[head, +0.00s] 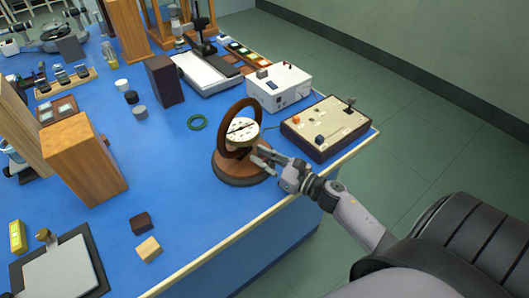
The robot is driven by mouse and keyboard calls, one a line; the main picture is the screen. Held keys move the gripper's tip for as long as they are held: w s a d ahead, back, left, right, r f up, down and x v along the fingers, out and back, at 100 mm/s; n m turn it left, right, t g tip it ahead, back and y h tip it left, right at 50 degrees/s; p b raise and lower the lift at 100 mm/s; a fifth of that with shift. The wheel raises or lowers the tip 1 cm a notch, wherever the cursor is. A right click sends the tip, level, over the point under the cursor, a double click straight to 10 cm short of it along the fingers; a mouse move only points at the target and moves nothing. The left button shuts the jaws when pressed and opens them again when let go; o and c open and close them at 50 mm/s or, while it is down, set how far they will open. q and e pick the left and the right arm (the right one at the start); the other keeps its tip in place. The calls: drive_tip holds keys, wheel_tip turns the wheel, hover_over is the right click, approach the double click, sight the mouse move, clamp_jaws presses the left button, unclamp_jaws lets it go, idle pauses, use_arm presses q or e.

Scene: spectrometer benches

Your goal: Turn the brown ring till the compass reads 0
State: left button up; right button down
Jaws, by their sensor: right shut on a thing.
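The brown ring (224,143) stands upright on a round brown base (237,178) near the front edge of the blue bench. The compass (243,130), a pale dial with dark marks, sits inside the ring; its reading is too small to make out. My right gripper (262,157) reaches in from the lower right and is shut at the ring's lower right side, beside the compass. The fingertips partly cover the place where they hold, and I take the held thing to be the ring. My left gripper is not in view.
A brown-edged board with knobs (326,125) lies just right of the ring, and a white box (279,87) stands behind it. Two small blocks (148,249) lie at the front left. The bench between them is clear.

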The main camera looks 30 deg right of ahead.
drive_tip(key=shift+s+a+m+t+h, duration=0.1)
drive_tip(key=shift+a+m+t+h, duration=0.15)
drive_tip(key=shift+a+m+h, duration=0.65)
drive_tip(key=shift+s+a+m+t+h, duration=0.1)
drive_tip(key=shift+m+t+h, duration=0.15)
drive_tip(key=shift+m+h, duration=0.75)
drive_tip(key=shift+n+h, duration=0.3)
drive_tip(key=shift+h, duration=0.3)
drive_tip(key=c, duration=1.5)
unclamp_jaws()
drive_tip(key=shift+s, duration=0.1)
drive_tip(key=s, duration=0.8)
drive_tip(key=s+d, duration=0.1)
drive_tip(key=s, duration=0.2)
drive_tip(key=shift+s, duration=0.4)
